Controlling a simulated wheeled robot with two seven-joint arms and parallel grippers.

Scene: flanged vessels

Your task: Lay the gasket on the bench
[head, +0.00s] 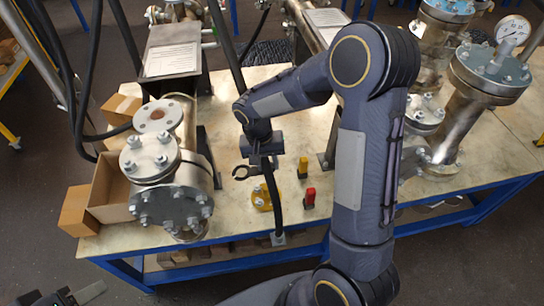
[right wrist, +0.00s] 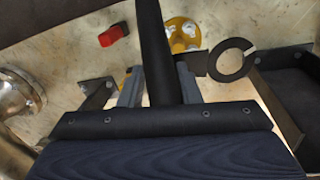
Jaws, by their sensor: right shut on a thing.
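The gasket (head: 241,171) is a thin dark ring with a small gap and a short tab. In the right wrist view the gasket (right wrist: 217,70) sticks out beside the fingers. My right gripper (head: 262,162) is shut on its tab and holds it above the bench (head: 236,222), left of the middle. In the right wrist view a black hose passes in front of the right gripper (right wrist: 160,80) and hides part of the grip. My left gripper (head: 68,297) is only partly visible at the lower left, away from the bench; its jaw opening is unclear.
A yellow flanged piece (head: 262,198), a red block (head: 310,197) and a yellow block (head: 303,166) stand near the gasket. A flanged vessel (head: 165,175) and open cardboard box (head: 108,190) are at left. A gauged vessel (head: 480,85) stands at right.

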